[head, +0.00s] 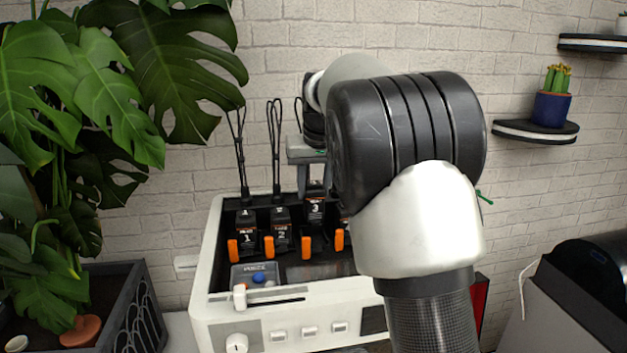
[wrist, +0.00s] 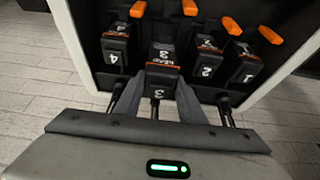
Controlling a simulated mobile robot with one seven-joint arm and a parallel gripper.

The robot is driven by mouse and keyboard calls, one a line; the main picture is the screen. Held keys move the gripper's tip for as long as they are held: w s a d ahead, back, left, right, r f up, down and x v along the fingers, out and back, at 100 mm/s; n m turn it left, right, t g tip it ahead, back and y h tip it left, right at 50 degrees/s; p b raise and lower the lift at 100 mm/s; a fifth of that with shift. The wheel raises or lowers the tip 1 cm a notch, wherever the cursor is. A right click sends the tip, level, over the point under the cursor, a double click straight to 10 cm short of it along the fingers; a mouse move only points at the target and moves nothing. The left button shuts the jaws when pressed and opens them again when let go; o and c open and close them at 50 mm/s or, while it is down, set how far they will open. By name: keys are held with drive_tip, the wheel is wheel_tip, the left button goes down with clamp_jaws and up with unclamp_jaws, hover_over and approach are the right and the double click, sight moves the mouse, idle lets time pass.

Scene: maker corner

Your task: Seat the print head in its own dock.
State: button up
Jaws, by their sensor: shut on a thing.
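Print head 3 (head: 315,211) is a black block with an orange band and a white 3. My gripper (head: 313,180) is shut on it from above, and the wrist view shows the head (wrist: 161,68) between the two fingers (wrist: 158,98). In the head view it stands higher than heads 1 (head: 247,237) and 2 (head: 281,235), in line with the third place of the dock row. Its dock is mostly hidden beneath it; I cannot tell whether its lower end touches the dock. An orange lever (head: 306,247) is at that place.
Head 4 (wrist: 115,47) stands close beside head 3, and head 2 (wrist: 207,64) is on its other side. Cables rise from heads 1 and 2. The white machine (head: 206,262) has a front panel with a knob (head: 236,343). A large plant (head: 90,110) is at left.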

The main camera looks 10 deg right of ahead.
sight(314, 209)
drive_tip(key=shift+f, duration=0.95)
drive_tip(key=shift+f+b, duration=0.65)
drive_tip(key=shift+f, duration=0.35)
drive_tip(key=shift+f+b, duration=0.45)
drive_tip(key=shift+f, duration=0.6)
idle(0.7)
drive_tip(key=o, duration=1.3)
drive_tip(key=v, duration=1.7)
drive_tip(key=s+f, duration=0.3)
drive_tip(key=s, duration=1.4)
drive_tip(key=shift+t, duration=0.6)
drive_tip(key=s+f, duration=0.7)
drive_tip(key=s, duration=0.2)
drive_tip(key=s+f, duration=0.4)
drive_tip(key=s, duration=0.1)
drive_tip(key=shift+s+f, duration=0.25)
drive_tip(key=shift+f, duration=0.15)
